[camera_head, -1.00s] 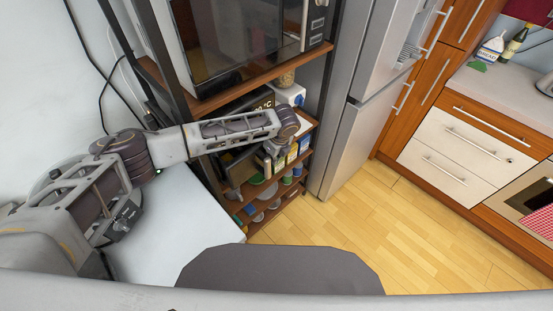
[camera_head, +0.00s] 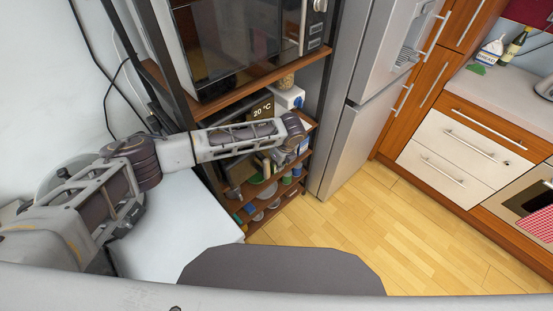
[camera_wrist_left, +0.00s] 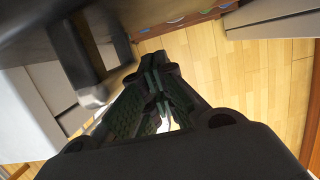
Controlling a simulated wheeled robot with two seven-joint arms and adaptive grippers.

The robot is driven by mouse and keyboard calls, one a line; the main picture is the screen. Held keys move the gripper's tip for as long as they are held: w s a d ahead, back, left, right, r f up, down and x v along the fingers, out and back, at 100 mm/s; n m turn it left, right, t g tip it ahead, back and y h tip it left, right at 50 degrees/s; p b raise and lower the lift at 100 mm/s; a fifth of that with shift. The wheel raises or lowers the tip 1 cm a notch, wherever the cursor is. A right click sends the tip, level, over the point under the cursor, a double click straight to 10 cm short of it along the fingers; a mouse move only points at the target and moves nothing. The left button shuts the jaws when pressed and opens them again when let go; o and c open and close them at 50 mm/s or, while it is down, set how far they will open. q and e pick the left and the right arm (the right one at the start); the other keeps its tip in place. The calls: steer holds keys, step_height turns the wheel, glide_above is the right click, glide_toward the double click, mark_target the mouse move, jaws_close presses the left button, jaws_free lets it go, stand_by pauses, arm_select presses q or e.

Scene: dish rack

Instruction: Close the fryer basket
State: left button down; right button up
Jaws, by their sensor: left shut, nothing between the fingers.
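The fryer (camera_head: 262,107) is a dark appliance with a "20 °C" display, on the rack shelf below the microwave. My left forearm covers much of its front in the head view. A dark part that looks like the fryer basket (camera_head: 238,170) shows below the forearm; how far out it sits I cannot tell. In the left wrist view a dark handle-like piece (camera_wrist_left: 88,75) is at upper left, beside the fingers. My right gripper is out of view.
A microwave (camera_head: 235,45) stands above the fryer. Lower shelves hold jars and dishes (camera_head: 262,190). A grey fridge (camera_head: 350,120) stands close to the right. The wooden floor (camera_head: 370,235) in front is clear. A white surface (camera_head: 185,225) lies under my left arm.

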arm_select(q)
steer(key=b+v, duration=0.1)
steer(key=v, duration=0.9)
steer(key=shift+s+d, duration=0.2)
steer(key=shift+f, duration=0.1)
